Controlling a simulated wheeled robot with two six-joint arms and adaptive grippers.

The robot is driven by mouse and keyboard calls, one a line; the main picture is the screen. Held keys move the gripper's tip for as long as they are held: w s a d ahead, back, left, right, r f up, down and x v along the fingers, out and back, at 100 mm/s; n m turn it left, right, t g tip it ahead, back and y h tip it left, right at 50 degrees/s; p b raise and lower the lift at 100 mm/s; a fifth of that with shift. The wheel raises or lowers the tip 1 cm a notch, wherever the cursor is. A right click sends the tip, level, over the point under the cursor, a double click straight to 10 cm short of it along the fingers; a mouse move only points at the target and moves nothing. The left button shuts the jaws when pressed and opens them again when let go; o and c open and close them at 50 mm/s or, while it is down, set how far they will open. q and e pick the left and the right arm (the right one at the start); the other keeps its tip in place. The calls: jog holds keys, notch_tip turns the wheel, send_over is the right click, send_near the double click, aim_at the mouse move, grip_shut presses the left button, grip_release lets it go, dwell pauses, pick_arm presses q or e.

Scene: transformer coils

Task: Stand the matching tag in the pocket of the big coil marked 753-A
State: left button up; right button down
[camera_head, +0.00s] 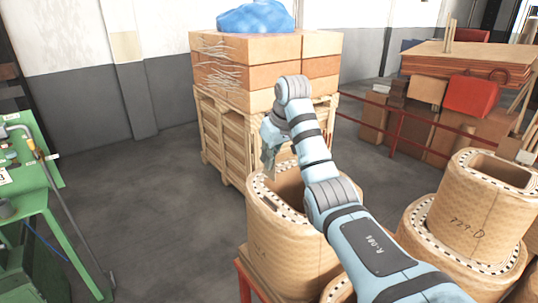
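A big tan coil (262,228) stands at the lower middle with a dotted rim around its opening. Its marking is too faint to read, so I cannot tell if it is 753-A. My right arm crosses in front of it and hides its right side. My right gripper (268,158) hangs over the coil's far-left rim, pointing down. It is small and partly turned away, so I cannot tell whether it is open or holds a tag. No tag is clearly visible. My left gripper is out of view.
Another coil (478,225) marked 729-D sits on a wider coil at the right. A green bench (38,185) stands at the left. A wooden crate (228,135) with stacked boxes stands behind the middle coil. A red rail (398,128) runs behind. The floor at centre left is clear.

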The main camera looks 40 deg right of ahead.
aim_at(271, 173)
jog(key=shift+s+f, duration=0.15)
jog(key=shift+f, duration=0.2)
notch_tip(271, 173, down, 7)
jog(key=shift+f, duration=0.1)
jog(key=shift+f+b, duration=0.4)
jog(key=shift+f, duration=1.8)
jog(key=c, duration=1.7)
grip_release()
jog(key=shift+r, duration=0.1)
jog(key=v, duration=0.7)
jog(key=shift+r, duration=0.2)
